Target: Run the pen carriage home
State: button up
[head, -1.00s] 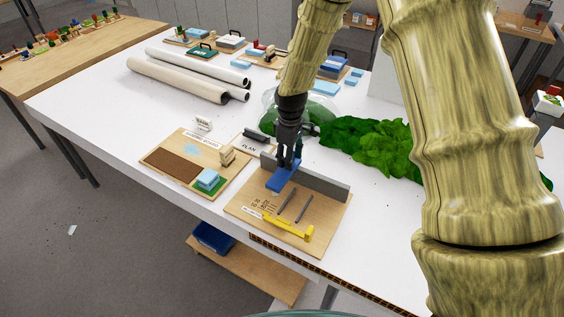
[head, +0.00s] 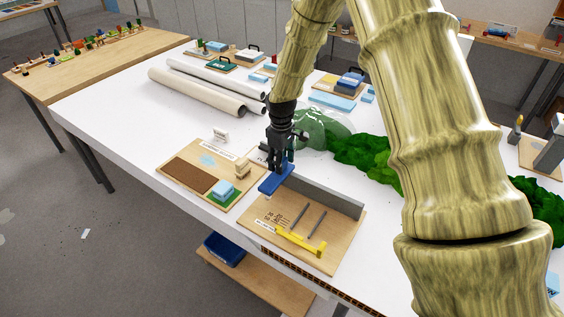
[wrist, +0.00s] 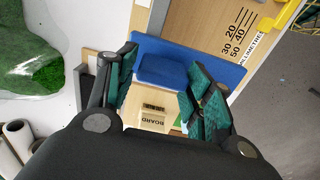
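The blue pen carriage (head: 276,180) sits at the far left end of the grey rail (head: 325,196) on a wooden board (head: 260,217). My gripper (head: 279,163) reaches down onto it from above. In the wrist view the blue carriage (wrist: 215,70) has a raised block between my two green-padded fingers (wrist: 160,85). The pads lie against both sides of the block, so my gripper looks shut on it. Two thin grey rods (head: 308,220) and a yellow piece (head: 301,242) are on the board, near a printed millimetre scale (wrist: 244,38).
A clear dome (head: 322,128) and green foliage (head: 360,155) stand behind. White rolls (head: 205,92) lie at the back left.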

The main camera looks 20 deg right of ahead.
jog(key=shift+o, duration=0.6)
jog(key=shift+f, duration=0.1)
jog(key=shift+s, duration=0.1)
notch_tip(320, 180, up, 12)
jog(key=shift+d, duration=0.1)
dwell(0.5)
